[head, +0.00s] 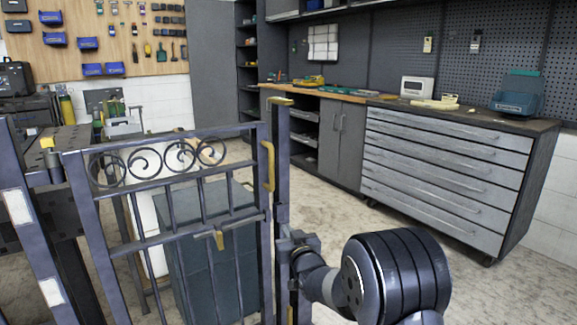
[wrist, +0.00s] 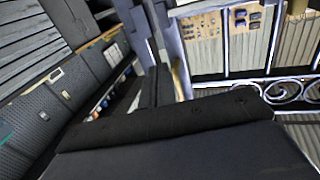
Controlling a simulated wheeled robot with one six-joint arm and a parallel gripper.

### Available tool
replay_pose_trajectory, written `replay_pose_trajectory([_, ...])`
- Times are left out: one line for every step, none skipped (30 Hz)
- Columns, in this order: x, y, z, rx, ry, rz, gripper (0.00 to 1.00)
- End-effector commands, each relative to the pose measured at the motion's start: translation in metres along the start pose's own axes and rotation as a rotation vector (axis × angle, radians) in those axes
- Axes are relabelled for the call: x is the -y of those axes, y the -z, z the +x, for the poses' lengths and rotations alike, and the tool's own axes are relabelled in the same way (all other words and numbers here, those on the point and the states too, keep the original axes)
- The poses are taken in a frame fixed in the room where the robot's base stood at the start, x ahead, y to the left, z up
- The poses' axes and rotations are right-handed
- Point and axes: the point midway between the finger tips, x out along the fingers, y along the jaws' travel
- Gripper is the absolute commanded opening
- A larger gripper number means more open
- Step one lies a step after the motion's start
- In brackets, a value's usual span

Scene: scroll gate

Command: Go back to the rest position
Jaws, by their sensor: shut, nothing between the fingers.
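The dark metal scroll gate (head: 165,238) stands in front of me in the head view, with a row of scrolls near its top. A yellow handle (head: 268,165) is on its right side, beside a dark upright post (head: 282,190). In the wrist view the gate's scrolls (wrist: 290,92) show at the right, and a large dark surface fills the bottom.
A grey drawer cabinet (head: 440,180) with a worktop stands at the back right. A grey-green box (head: 205,245) is behind the gate. A dark frame with white patches (head: 18,207) is at the left edge. The floor (head: 350,215) between gate and cabinet is clear.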

Motion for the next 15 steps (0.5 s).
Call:
replay_pose_trajectory([0.002, 0.0, -0.008, 0.001, -0.012, 0.001, 0.0])
replay_pose_trajectory([0.003, 0.0, -0.013, 0.0, -0.019, 0.001, 0.0])
replay_pose_trajectory([0.004, 0.0, -0.019, 0.001, -0.03, 0.002, 0.0])
replay_pose_trajectory([0.004, 0.0, -0.023, 0.001, -0.039, 0.001, 0.0])
replay_pose_trajectory([0.005, 0.0, -0.028, 0.0, -0.047, 0.002, 0.0])
replay_pose_trajectory([0.006, 0.001, -0.034, 0.001, -0.057, 0.002, 0.0])
replay_pose_trajectory([0.007, 0.001, -0.038, 0.001, -0.065, 0.003, 0.0])
replay_pose_trajectory([0.008, 0.0, -0.043, 0.001, -0.075, 0.003, 0.0])
replay_pose_trajectory([0.009, 0.001, -0.049, 0.001, -0.086, 0.004, 0.0])
replay_pose_trajectory([0.011, 0.002, -0.054, 0.001, -0.094, 0.004, 0.0])
replay_pose_trajectory([0.012, 0.001, -0.059, 0.001, -0.103, 0.005, 0.0])
replay_pose_trajectory([0.013, 0.001, -0.065, 0.002, -0.115, 0.004, 0.0])
replay_pose_trajectory([0.015, 0.002, -0.07, 0.001, -0.124, 0.005, 0.0])
replay_pose_trajectory([0.016, 0.002, -0.075, 0.002, -0.133, 0.004, 0.0])
replay_pose_trajectory([0.018, 0.002, -0.081, 0.001, -0.146, 0.005, 0.0])
